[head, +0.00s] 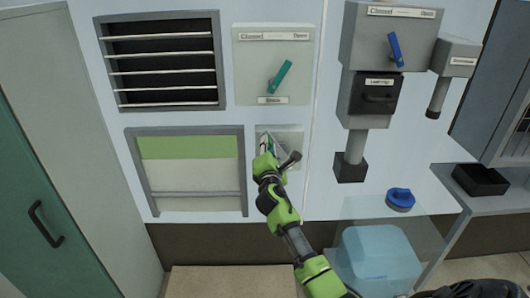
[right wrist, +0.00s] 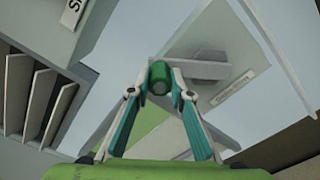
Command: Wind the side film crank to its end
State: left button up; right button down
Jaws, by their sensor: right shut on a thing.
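The side film crank sits on a small pale plate (head: 292,136) on the wall, below the teal lever. My right gripper (head: 267,146) reaches up to it and covers most of it in the head view. In the right wrist view the crank's green knob (right wrist: 159,76) is between the fingertips of my right gripper (right wrist: 160,88), which is shut on it. The grey crank hub (right wrist: 197,66) shows behind the knob. The side film window (head: 187,172) is left of the crank, with green across its upper part and a bar low down. My left gripper is not in view.
A louvred vent (head: 160,62) is above the film window, and a teal lever (head: 280,76) is above the crank. Grey boxes, one with a blue lever (head: 395,50), are to the right. A blue tub (head: 378,262) stands lower right, near my right arm.

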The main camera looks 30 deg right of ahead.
jog(key=s+d+m, duration=0.5)
jog(key=d+m, duration=0.3)
jog(key=m, duration=0.5)
pick_arm(q)
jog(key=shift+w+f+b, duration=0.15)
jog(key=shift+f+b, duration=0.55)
jog(key=shift+b, duration=0.05)
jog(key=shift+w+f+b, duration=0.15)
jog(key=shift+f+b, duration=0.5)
jog(key=shift+b, duration=0.05)
pick_arm(e)
jog(key=s+d+f+m, duration=0.2)
jog(key=f+m, duration=0.5)
jog(key=m, duration=0.5)
jog(key=shift+d+f, duration=0.3)
jog(key=shift+d, duration=0.3)
jog(key=shift+f, duration=0.1)
jog(key=c, duration=1.8)
grip_release()
